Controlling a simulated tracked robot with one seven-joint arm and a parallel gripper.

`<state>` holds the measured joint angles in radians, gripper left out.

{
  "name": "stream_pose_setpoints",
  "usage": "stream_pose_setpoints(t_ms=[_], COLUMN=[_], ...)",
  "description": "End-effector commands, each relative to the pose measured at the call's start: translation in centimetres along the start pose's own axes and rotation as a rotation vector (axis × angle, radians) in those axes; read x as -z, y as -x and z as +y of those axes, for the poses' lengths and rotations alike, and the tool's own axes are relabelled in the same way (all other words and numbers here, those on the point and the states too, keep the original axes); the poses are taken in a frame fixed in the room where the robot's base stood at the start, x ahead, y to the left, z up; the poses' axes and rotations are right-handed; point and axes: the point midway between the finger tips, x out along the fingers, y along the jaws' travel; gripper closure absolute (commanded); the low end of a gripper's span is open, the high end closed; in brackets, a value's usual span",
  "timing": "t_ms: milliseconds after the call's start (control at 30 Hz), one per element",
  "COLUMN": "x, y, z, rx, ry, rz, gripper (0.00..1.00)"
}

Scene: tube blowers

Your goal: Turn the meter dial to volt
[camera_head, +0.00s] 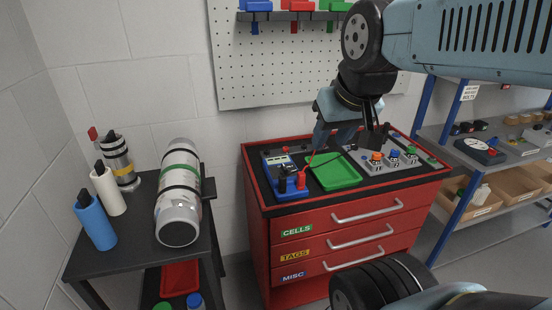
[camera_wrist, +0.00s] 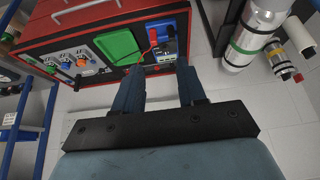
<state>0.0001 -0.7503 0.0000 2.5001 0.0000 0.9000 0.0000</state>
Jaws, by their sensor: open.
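The meter is a blue unit with a pale display (camera_head: 277,161) at the left end of the red cabinet's top. In the wrist view the meter (camera_wrist: 160,35) lies just beyond my fingertips, and its display (camera_wrist: 168,57) shows near the right finger. The dial itself is too small to make out clearly. A red lead runs from the meter area. My gripper (camera_head: 325,145) hangs above the cabinet top, right of the meter. In the wrist view my gripper (camera_wrist: 160,80) has its two blue fingers apart with nothing between them.
A green tray (camera_head: 334,172) lies right of the meter, with a grey panel of coloured buttons (camera_head: 378,158) beyond it. A dark cart (camera_head: 150,232) with cylinders stands left, across a gap. Blue-framed shelves (camera_head: 505,160) stand right. A pegboard (camera_head: 280,65) is on the wall.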

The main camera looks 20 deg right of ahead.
Motion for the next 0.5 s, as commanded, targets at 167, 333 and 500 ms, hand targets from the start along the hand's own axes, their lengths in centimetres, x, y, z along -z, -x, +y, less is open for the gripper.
stream_pose_setpoints(t_ms=[167, 333, 500], x=[0.1, 1.5, 4.6], y=[0.0, -0.5, -2.0], z=[0.0, 0.0, 0.3], rx=[0.000, -0.001, -0.001], ry=[0.000, 0.000, 0.002], rz=[-0.002, -0.029, -0.093], gripper=[0.60, 0.60, 0.60])
